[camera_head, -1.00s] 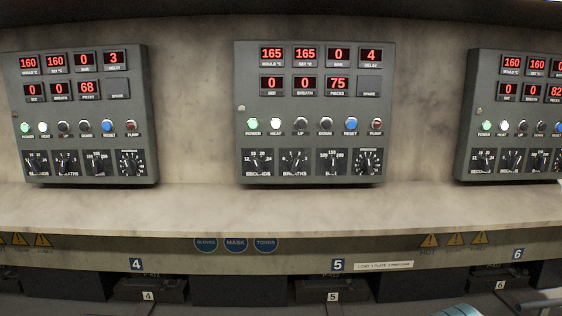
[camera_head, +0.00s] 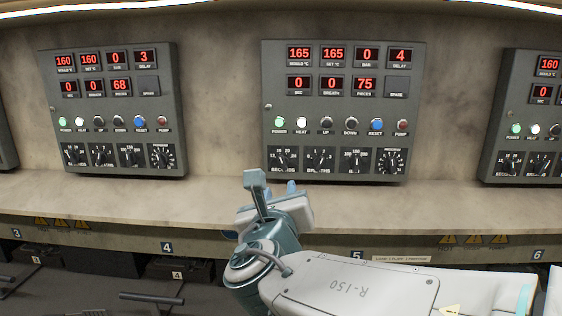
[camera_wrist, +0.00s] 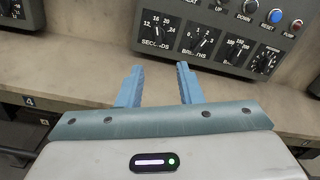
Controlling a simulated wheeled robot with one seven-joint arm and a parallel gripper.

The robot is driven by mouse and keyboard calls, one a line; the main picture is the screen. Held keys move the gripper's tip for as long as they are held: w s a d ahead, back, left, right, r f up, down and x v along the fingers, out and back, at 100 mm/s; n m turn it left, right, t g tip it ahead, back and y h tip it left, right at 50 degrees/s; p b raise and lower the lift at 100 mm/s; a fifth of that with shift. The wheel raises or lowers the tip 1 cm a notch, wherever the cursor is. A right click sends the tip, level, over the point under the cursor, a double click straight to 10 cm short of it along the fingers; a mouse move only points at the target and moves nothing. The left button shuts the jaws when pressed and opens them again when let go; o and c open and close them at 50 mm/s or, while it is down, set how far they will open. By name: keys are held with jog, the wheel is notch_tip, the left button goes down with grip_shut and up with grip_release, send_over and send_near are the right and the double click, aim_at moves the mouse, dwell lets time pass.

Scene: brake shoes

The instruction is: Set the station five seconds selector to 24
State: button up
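The station five panel (camera_head: 344,110) is the grey box at the middle of the head view, above the blue "5" label. Its seconds selector (camera_head: 283,160) is the leftmost black knob in the bottom row. In the wrist view the seconds selector (camera_wrist: 157,31) shows at top centre, with marks from 12 to 24 around it; its pointer's exact setting is too small to tell. My gripper (camera_wrist: 156,78) is open and empty, its two blue fingers apart and pointing towards the panel, short of the knob. In the head view my gripper (camera_head: 278,190) is below the panel's lower left corner.
The breaths selector (camera_wrist: 202,39) and two further knobs sit right of the seconds knob. A beige ledge (camera_head: 215,200) runs below the panels. The station four panel (camera_head: 112,108) is on the left, another panel (camera_head: 525,115) on the right. Space before the panel is clear.

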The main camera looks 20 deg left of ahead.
aim_at(282, 163)
jog(key=p+x, duration=0.1)
jog(key=x, duration=0.3)
jog(key=p+x, duration=0.1)
jog(key=x, duration=0.8)
jog(key=shift+w+a+r+p, duration=0.2)
jog(key=shift+w+a+p, duration=0.1)
jog(key=shift+a+p, duration=0.1)
grip_shut()
